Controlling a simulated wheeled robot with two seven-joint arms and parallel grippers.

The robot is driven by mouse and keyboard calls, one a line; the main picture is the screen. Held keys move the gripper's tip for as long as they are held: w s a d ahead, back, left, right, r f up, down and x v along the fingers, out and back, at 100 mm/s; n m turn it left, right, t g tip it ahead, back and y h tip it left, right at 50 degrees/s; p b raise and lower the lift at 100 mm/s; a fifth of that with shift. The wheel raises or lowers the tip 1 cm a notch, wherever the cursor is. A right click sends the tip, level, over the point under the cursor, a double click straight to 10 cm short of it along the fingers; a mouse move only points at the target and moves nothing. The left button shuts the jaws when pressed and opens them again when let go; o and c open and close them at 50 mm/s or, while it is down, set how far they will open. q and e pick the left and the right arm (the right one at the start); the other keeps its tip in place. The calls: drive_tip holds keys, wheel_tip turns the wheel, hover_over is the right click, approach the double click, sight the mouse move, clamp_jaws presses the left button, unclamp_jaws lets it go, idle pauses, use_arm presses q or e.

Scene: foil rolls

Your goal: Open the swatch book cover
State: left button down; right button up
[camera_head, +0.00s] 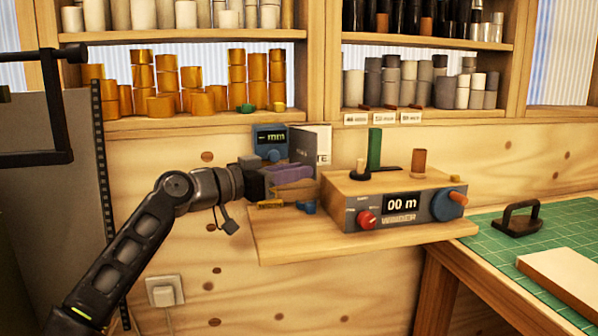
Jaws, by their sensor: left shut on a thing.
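The swatch book (318,140) stands at the left end of the wooden shelf board, just left of the winder. A grey panel that looks like its cover stands upright, with a few pale letters at its lower right. My left gripper (292,176) reaches in from the left and is shut at the lower edge of this panel, in front of it. Its fingertips and the exact grip are small and partly hidden. My right gripper is not in view.
The winder box (400,205) with knobs and a display stands right of my left gripper. A blue meter (270,141) stands behind the gripper. Small yellow and blue items lie below it. A green cutting mat (550,232) with a black-handled tool (516,220) is at the right.

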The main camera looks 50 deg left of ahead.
use_arm(q)
drive_tip(key=shift+r, duration=0.15)
drive_tip(key=c, duration=1.3)
unclamp_jaws()
drive_tip(key=shift+w, duration=0.1)
